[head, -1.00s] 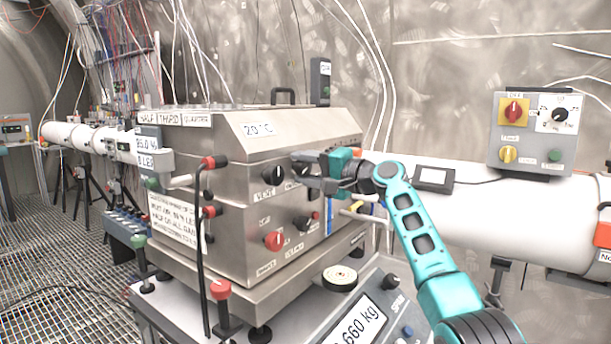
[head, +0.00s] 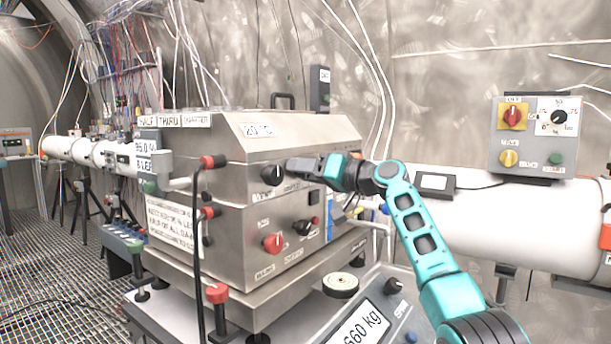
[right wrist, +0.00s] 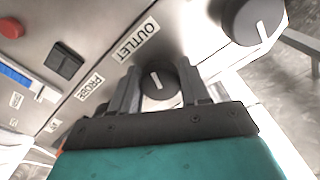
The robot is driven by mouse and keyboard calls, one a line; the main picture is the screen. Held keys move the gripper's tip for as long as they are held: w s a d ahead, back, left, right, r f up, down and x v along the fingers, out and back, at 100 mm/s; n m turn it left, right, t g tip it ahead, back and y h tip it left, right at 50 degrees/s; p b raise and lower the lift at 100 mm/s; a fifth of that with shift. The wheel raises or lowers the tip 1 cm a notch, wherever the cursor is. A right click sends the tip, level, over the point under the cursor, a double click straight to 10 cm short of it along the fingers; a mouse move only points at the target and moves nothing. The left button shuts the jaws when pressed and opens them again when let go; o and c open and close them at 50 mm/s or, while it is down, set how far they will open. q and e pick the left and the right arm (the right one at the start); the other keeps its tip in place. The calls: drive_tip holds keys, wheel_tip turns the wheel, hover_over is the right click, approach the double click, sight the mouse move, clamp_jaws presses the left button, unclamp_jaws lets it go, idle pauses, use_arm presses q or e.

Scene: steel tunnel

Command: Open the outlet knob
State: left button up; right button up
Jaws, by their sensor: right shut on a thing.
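The outlet knob (right wrist: 156,90) is a round black knob with a white pointer line, next to a white OUTLET label (right wrist: 136,40) on the steel box (head: 240,215). In the right wrist view the knob sits between the two dark fingers of my right gripper (right wrist: 158,80), and the gripper is shut on it. In the head view my right gripper (head: 298,166) reaches the box's front from the right and hides the outlet knob. My left gripper is not in view.
Another black knob (head: 272,174) is left of the gripper, also large in the right wrist view (right wrist: 250,18). A scale (head: 360,325) stands in front; a white pipe (head: 500,235) runs behind my arm.

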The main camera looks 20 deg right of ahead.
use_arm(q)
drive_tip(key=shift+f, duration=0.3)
use_arm(e)
drive_tip(key=shift+f+n, duration=0.15)
drive_tip(key=shift+n, duration=0.25)
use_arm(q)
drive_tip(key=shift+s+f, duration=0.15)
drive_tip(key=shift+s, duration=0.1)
use_arm(e)
drive_tip(key=o, duration=1)
use_arm(q)
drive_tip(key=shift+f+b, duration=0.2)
drive_tip(key=shift+b, duration=0.15)
use_arm(e)
drive_tip(key=shift+v, duration=6.45)
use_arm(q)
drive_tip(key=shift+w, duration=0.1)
